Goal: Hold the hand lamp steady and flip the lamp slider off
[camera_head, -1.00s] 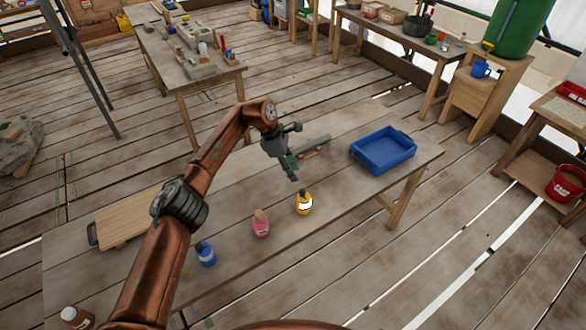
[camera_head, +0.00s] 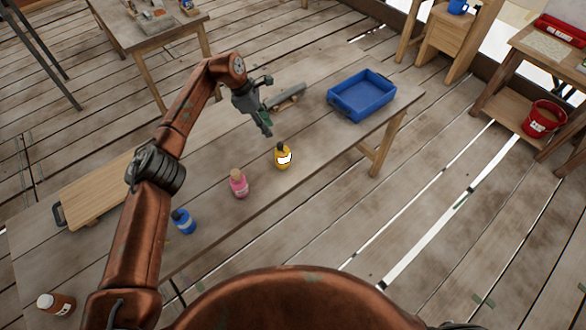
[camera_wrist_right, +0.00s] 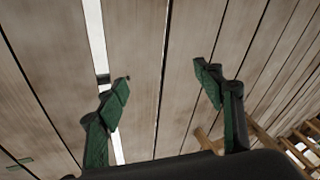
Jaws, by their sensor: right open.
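My left gripper (camera_head: 264,122) hangs over the worktable (camera_head: 215,150), fingers pointing down, behind the yellow bottle in the head view. Its green-padded fingers are seen from the side, so I cannot tell whether they are apart or hold anything. A long grey object (camera_head: 290,95) lies on the table just beyond it, with a brown piece beside it; I cannot tell whether this is the hand lamp. No lamp slider can be made out. My right gripper (camera_wrist_right: 165,90) is open and empty in the right wrist view, above floor planks.
On the table are a yellow bottle (camera_head: 283,157), a pink bottle (camera_head: 239,184), a blue bottle (camera_head: 183,221), a brown bottle (camera_head: 56,304), a wooden board (camera_head: 100,188) and a blue tray (camera_head: 362,95). A red bucket (camera_head: 543,120) stands on a shelf at right.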

